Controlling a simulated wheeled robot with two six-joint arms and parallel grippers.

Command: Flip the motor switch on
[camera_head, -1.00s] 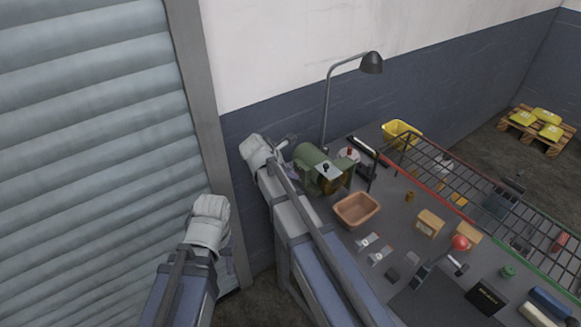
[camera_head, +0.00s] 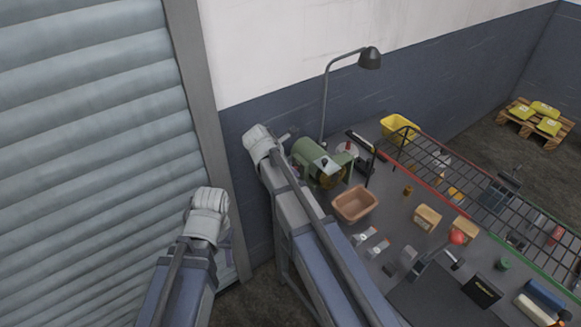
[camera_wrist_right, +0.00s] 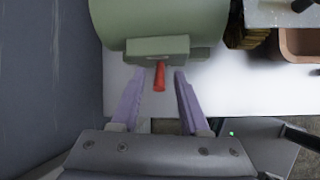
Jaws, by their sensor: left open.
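The green motor (camera_head: 312,160) stands at the far left corner of the workbench. In the right wrist view the motor (camera_wrist_right: 160,18) fills the top, with a green switch box (camera_wrist_right: 158,47) on its near side. A red switch lever (camera_wrist_right: 159,77) sticks out of the box towards me. My right gripper (camera_wrist_right: 161,82) is open, one finger on each side of the lever, with gaps visible on both sides. In the head view my right arm reaches beside the motor and mostly hides its fingers. My left gripper (camera_head: 228,243) is open, low by the shutter, away from the bench.
A brown bin (camera_head: 355,204) is in front of the motor. A lamp (camera_head: 369,58) stands behind it, and a yellow bin (camera_head: 399,129) is at the bench's back edge. A wire rack (camera_head: 470,180) and several small items cover the bench's right side. A wall is close left of the motor.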

